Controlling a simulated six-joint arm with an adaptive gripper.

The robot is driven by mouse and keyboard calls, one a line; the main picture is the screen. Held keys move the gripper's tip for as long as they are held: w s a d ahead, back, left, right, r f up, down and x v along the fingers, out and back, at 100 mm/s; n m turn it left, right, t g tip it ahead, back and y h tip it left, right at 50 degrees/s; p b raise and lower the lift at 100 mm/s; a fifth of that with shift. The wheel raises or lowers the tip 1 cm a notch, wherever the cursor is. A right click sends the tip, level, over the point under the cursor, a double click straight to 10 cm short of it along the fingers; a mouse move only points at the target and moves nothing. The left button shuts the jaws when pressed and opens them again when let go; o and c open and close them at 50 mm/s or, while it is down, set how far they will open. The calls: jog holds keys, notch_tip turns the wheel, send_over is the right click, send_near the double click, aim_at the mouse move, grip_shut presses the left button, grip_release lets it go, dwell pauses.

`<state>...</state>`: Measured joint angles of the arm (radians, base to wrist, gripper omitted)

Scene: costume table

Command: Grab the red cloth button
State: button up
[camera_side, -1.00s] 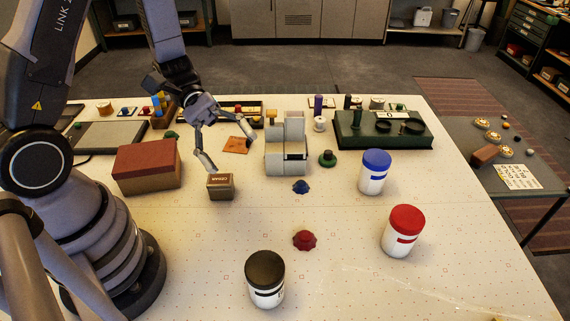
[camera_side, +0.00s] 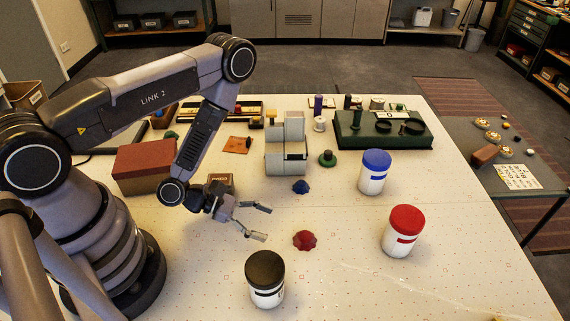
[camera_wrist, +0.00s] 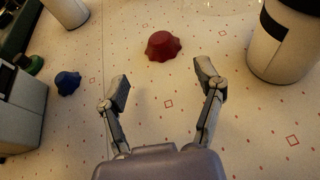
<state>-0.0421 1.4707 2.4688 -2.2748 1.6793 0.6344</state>
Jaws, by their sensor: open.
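The red cloth button (camera_side: 304,240) lies on the white patterned table, right of my gripper in the side view. It has a scalloped edge and a domed top. In the wrist view the red button (camera_wrist: 163,46) sits beyond my fingertips, roughly centred between them. My gripper (camera_side: 268,222) is open and empty, low over the table and pointing toward the button, apart from it. Both spread fingers of my gripper (camera_wrist: 162,82) show in the wrist view, with bare table between them.
A blue button (camera_side: 301,187) lies behind the red one. A black-lidded jar (camera_side: 266,280) stands in front, a red-lidded jar (camera_side: 403,232) to the right, and a blue-lidded jar (camera_side: 374,172) behind. A grey block stand (camera_side: 287,158) and brown box (camera_side: 147,168) stand farther back.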

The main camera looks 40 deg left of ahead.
aim_at(301, 235)
jog(key=x, duration=0.9)
jog(key=shift+w, duration=0.15)
jog(key=shift+c, duration=0.4)
jog(key=c, duration=1)
jog(key=shift+c, duration=0.2)
jog(key=shift+r, duration=0.1)
